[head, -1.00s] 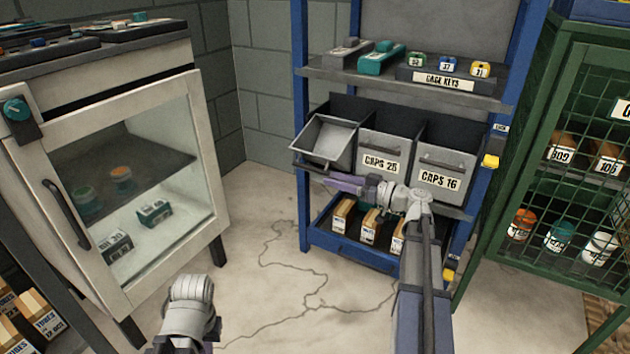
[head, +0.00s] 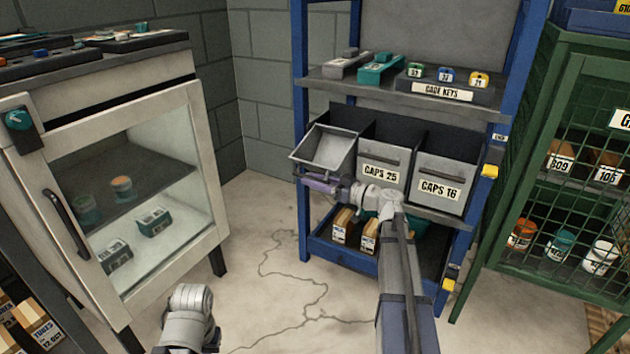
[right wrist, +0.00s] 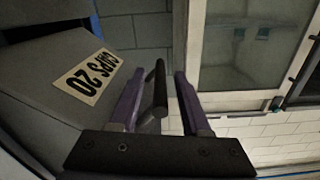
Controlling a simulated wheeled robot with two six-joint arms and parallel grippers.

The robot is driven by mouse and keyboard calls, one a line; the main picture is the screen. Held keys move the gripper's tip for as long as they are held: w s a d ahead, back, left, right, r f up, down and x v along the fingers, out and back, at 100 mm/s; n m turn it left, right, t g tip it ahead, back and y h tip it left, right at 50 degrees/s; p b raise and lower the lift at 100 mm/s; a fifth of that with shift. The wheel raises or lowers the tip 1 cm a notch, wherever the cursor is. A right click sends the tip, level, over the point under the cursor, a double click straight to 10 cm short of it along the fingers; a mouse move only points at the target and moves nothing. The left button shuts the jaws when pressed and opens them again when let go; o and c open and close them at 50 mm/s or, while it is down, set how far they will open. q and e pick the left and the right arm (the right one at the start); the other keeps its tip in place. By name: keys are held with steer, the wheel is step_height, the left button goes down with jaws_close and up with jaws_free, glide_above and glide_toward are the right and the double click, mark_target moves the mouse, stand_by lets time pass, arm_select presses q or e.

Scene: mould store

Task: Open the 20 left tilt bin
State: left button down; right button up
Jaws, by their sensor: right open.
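The left tilt bin (head: 325,148) is tipped forward out of the shelf in the head view, its empty grey inside showing. Its front carries the label CAPS 20 (right wrist: 86,78) in the right wrist view. My right gripper (head: 316,182) is at the low front of this bin. In the right wrist view, the purple fingers of the right gripper (right wrist: 158,98) stand apart on either side of the dark bar handle (right wrist: 158,88), with gaps showing. My left arm shows at the bottom of the head view; its fingers are mostly hidden.
The CAPS 25 bin (head: 384,160) and CAPS 16 bin (head: 444,180) stand upright beside it. The blue shelf frame (head: 300,90) borders the bins. A glass-door cabinet (head: 130,190) stands left, a green mesh cage (head: 570,200) right. Floor between is clear.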

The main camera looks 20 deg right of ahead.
steer(key=c, duration=0.7)
jaws_close()
steer(key=shift+s+a, duration=0.15)
stand_by(0.6)
